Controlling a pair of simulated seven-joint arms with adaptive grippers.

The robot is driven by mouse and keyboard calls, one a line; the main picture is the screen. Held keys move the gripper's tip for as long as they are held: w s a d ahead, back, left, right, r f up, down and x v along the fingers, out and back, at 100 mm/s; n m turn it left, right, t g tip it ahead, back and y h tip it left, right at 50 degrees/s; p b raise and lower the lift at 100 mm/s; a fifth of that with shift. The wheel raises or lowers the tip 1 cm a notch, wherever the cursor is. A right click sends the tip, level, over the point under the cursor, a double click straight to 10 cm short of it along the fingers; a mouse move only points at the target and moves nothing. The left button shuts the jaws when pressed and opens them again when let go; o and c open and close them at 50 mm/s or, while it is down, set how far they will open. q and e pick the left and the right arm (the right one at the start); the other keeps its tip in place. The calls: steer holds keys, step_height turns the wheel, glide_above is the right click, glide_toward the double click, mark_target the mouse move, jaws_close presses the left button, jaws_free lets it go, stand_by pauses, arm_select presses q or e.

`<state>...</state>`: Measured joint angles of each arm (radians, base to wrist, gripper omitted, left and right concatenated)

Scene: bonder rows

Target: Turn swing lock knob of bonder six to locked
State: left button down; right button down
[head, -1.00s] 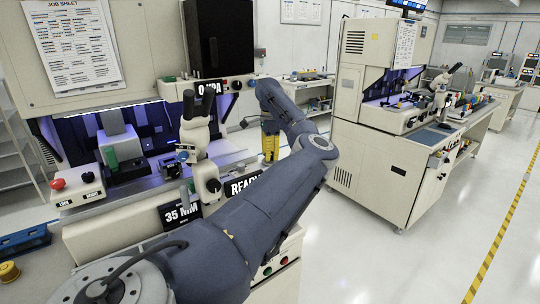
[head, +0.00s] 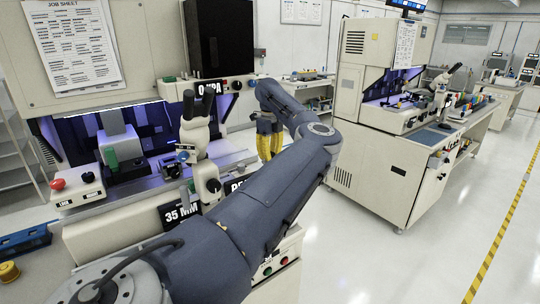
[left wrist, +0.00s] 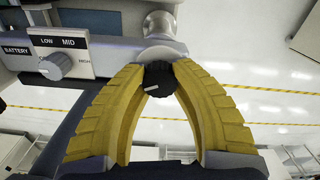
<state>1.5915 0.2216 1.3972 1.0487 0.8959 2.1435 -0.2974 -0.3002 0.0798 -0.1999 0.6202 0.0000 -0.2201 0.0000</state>
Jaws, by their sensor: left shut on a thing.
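A black knob (left wrist: 158,79) with a white pointer mark sits between the yellow fingertips of my left gripper (left wrist: 158,76) in the left wrist view. The gripper is shut on this knob, and the mark points down and slightly left in that picture. No lock label for it is readable there. In the head view my left gripper (head: 268,143) is beyond the right end of the near bonder (head: 110,235), and the knob is hidden. My right gripper is not in view.
A silver knob (left wrist: 56,66) with LOW and MID labels is left of the fingers. A rounded metal part (left wrist: 159,25) is just above them. A microscope (head: 194,130) stands on the near bonder. A second bonder (head: 385,165) is at right, with clear floor (head: 370,255) before it.

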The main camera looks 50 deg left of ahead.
arm_select(q)
steer(key=m, duration=0.4)
steer(key=shift+m, duration=0.4)
stand_by(0.4)
steer(key=c, duration=0.9)
jaws_free()
steer(key=shift+c, duration=0.2)
step_height(320, 180, up, 12)
